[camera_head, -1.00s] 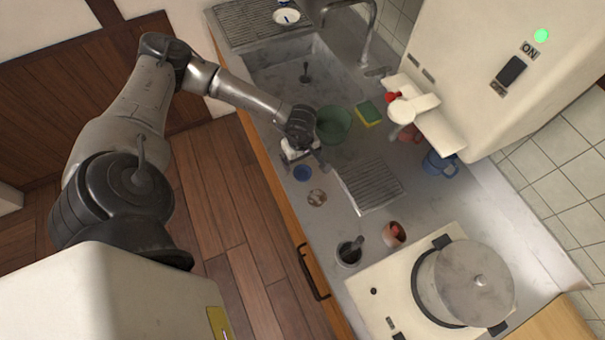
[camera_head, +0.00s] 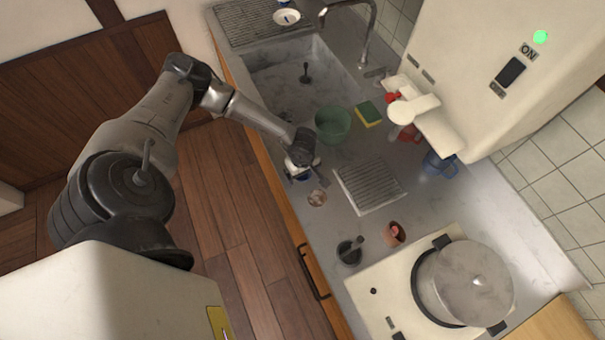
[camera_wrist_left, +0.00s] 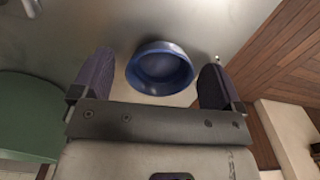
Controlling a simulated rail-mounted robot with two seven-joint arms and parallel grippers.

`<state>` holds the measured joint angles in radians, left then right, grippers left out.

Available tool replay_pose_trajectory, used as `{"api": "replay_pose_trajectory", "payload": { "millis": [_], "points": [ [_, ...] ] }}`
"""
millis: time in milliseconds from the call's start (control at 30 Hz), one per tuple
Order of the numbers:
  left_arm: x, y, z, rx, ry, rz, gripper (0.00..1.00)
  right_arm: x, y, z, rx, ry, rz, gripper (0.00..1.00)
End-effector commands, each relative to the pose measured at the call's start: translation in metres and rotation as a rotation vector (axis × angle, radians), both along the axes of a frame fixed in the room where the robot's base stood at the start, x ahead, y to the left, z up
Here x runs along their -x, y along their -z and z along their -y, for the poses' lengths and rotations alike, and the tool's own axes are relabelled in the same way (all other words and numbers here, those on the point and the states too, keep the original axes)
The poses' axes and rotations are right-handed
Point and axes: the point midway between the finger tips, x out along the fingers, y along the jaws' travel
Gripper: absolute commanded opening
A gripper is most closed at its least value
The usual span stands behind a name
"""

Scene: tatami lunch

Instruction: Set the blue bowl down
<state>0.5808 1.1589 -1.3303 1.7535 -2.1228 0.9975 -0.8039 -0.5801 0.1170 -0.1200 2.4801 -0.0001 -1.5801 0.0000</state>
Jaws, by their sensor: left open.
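The small blue bowl (camera_wrist_left: 160,70) sits upright and empty on the grey counter. In the head view the bowl (camera_head: 302,178) is mostly hidden beneath my left gripper (camera_head: 306,176). In the left wrist view my left gripper (camera_wrist_left: 157,80) is open, with one dark finger on each side of the bowl. Gaps show between the fingers and the bowl's rim. My right gripper is not in view.
A green bowl (camera_head: 333,125) stands close beside the left gripper. A small brownish dish (camera_head: 317,198) lies just below the bowl, and a ribbed drain panel (camera_head: 368,186) is to the right. A pot (camera_head: 465,284) stands on the stove.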

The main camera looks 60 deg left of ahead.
Motion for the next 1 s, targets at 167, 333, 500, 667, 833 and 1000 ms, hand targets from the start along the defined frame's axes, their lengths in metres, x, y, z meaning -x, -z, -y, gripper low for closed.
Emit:
{"api": "replay_pose_trajectory", "payload": {
  "millis": [167, 333, 500, 667, 833, 1000],
  "points": [
    [0.0001, 0.0000, 0.0000, 0.000, 0.000, 0.000, 0.91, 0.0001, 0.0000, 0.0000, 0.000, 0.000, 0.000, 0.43],
    [0.0001, -0.0001, -0.0001, 0.000, 0.000, 0.000, 0.75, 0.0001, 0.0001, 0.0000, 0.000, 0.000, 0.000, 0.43],
    [0.0001, -0.0002, -0.0001, 0.000, 0.000, 0.000, 0.59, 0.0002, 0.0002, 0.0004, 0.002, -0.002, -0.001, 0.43],
    [0.0001, -0.0003, -0.0001, 0.000, 0.000, 0.000, 0.43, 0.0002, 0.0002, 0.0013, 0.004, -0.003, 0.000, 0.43],
    [0.0000, -0.0004, -0.0001, 0.000, 0.000, 0.000, 0.34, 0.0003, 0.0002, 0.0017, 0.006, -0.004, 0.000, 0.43],
    [-0.0002, -0.0020, -0.0003, 0.000, 0.000, 0.000, 0.34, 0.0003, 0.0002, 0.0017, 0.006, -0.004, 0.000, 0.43]
  ]
}}
